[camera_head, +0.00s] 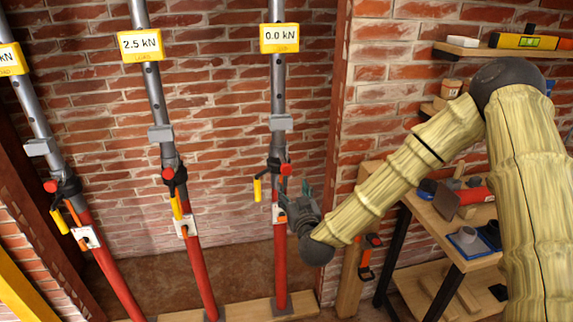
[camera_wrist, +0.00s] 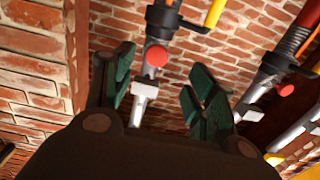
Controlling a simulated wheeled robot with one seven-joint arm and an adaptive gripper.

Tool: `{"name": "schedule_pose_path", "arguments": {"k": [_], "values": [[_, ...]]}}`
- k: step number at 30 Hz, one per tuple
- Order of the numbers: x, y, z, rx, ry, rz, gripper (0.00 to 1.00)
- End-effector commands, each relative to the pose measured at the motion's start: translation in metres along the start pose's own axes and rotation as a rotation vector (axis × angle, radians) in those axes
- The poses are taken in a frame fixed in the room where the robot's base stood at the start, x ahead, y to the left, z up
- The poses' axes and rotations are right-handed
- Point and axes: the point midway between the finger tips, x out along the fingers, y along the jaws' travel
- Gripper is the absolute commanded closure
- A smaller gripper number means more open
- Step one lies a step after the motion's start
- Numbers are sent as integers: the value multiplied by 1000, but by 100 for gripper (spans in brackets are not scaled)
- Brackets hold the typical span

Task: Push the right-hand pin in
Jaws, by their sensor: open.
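The right-hand pin shows as a round red knob (camera_head: 286,170) on the collar of the right-hand prop (camera_head: 278,95), whose yellow display reads 0.0 kN. In the wrist view the red knob (camera_wrist: 156,56) lies between my finger pads, in front of the grey tube. My gripper (camera_head: 302,194) is just below and right of the knob in the head view. My gripper (camera_wrist: 160,82) is open, with its green fingers spread and nothing held. The pin's shaft is hidden, and I cannot tell whether a finger touches the knob.
The middle prop (camera_head: 155,95) reads 2.5 kN and has its own red knob (camera_head: 168,173). A left prop (camera_head: 35,110) is partly cut off. A yellow handle (camera_head: 258,187) hangs beside the right collar. A workbench (camera_head: 440,225) with tools stands at right. Brick wall lies behind.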

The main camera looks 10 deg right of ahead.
Motion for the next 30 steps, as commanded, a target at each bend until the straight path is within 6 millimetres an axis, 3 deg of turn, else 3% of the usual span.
{"name": "schedule_pose_path", "arguments": {"k": [8,21,30], "values": [[20,3,-11,-1,20,11,44],[88,3,-12,-1,18,10,44],[109,3,-10,-2,17,9,44]]}}
